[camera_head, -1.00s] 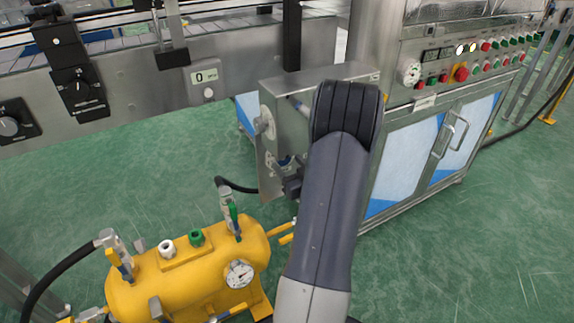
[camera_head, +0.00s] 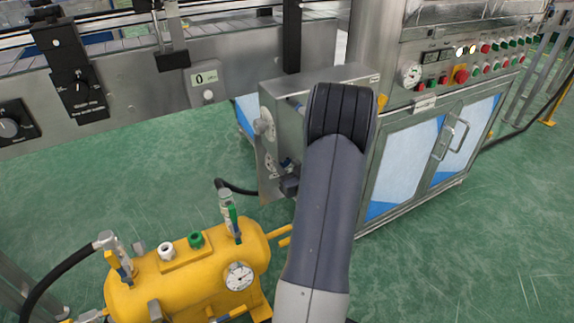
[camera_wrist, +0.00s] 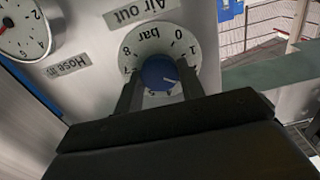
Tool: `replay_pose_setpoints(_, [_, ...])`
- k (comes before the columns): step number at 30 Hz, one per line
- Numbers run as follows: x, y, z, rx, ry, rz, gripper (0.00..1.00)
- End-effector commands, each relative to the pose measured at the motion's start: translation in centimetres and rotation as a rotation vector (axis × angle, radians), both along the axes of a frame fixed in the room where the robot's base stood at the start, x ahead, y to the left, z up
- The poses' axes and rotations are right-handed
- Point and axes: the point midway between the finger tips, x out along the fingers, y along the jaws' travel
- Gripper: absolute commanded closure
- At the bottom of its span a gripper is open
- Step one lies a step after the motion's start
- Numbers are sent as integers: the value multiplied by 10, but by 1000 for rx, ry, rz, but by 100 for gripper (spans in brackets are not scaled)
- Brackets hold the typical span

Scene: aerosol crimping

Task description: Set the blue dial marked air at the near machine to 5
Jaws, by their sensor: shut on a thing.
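The blue dial (camera_wrist: 158,71) shows in the wrist view at the middle of a white round scale (camera_wrist: 154,44) marked bar, below a label (camera_wrist: 141,9) reading "Air out". My gripper (camera_wrist: 160,80) is shut on the dial, with one dark finger at each side. The dial's white pointer mark slants toward the lower right, between the 1 and the 5 of the scale; the exact number is hard to tell. The right finger covers part of the scale.
A pressure gauge (camera_wrist: 28,28) and a "Hose in" label (camera_wrist: 68,66) are beside the dial. In the head view a yellow tank (camera_head: 190,275) with hoses stands at the lower left. A cabinet with a control panel (camera_head: 460,70) is at the right. Green floor lies between.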

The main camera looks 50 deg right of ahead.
Motion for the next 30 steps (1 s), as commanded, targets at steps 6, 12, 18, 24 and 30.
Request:
replay_pose_setpoints(6, [0, 0, 0, 9, -3, 0, 86])
replay_pose_setpoints(12, [0, 0, 0, 70, -22, 0, 86])
replay_pose_setpoints(18, [0, 0, 1, 200, -64, 0, 86])
replay_pose_setpoints(24, [0, 0, 1, 376, -118, 0, 86])
replay_pose_setpoints(30, [0, -1, 2, 558, -176, 0, 86])
